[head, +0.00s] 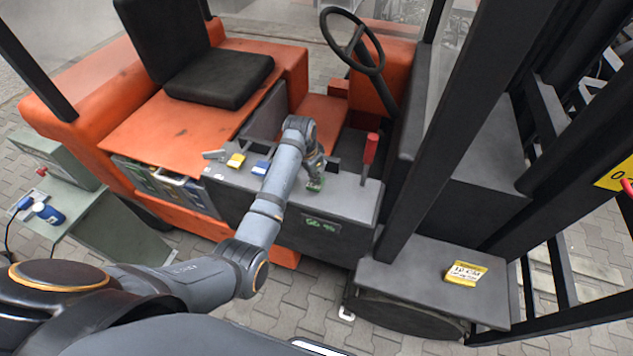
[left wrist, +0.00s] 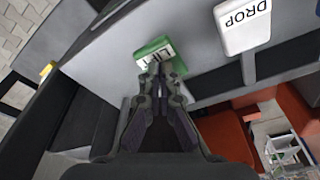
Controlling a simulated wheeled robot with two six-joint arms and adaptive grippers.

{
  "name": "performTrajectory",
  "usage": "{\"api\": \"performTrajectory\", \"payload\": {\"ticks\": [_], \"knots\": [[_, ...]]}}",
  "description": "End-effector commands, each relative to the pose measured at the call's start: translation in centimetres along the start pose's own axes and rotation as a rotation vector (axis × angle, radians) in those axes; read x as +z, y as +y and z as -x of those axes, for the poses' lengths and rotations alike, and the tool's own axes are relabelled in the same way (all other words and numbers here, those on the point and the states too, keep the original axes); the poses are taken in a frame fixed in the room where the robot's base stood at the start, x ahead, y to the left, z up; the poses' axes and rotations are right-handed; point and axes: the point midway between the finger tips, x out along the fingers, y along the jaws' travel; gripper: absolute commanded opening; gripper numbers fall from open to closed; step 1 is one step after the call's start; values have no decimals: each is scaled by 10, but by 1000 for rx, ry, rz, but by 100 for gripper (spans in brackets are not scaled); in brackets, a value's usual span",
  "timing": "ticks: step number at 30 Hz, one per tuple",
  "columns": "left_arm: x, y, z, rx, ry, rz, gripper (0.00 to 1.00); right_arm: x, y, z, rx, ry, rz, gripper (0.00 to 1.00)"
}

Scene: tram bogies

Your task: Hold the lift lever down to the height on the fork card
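The lift lever has a green knob marked LIFT in the left wrist view (left wrist: 152,50); in the head view its green end (head: 315,185) shows on the grey console, partly hidden by my left gripper (head: 316,170). In the left wrist view my left gripper's fingertips (left wrist: 159,72) are together at the knob's near edge, seemingly touching it, with the knob not between them. The fork card (head: 465,273), yellow and white, reads 10 CM and lies on the grey fender. A yellow mast scale (head: 612,177) with a red pointer (head: 627,187) is at the right edge. My right gripper is not in view.
A white knob marked DROP (left wrist: 242,27) is beside the lift lever. Yellow (head: 236,160) and blue (head: 260,167) knobs stand left on the console, a red lever (head: 370,148) right. A green readout (head: 323,223) is on the console front. The dark mast post (head: 450,130) rises at right.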

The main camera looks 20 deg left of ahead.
Motion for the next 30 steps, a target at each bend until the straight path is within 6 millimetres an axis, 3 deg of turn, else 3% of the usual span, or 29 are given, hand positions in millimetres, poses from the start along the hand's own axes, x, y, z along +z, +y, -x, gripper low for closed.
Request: {"api": "performTrajectory", "payload": {"ticks": [25,30], "knots": [[7,0,-30,0,-1,0,0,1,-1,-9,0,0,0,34],[6,0,-29,0,0,0,0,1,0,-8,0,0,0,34]]}}
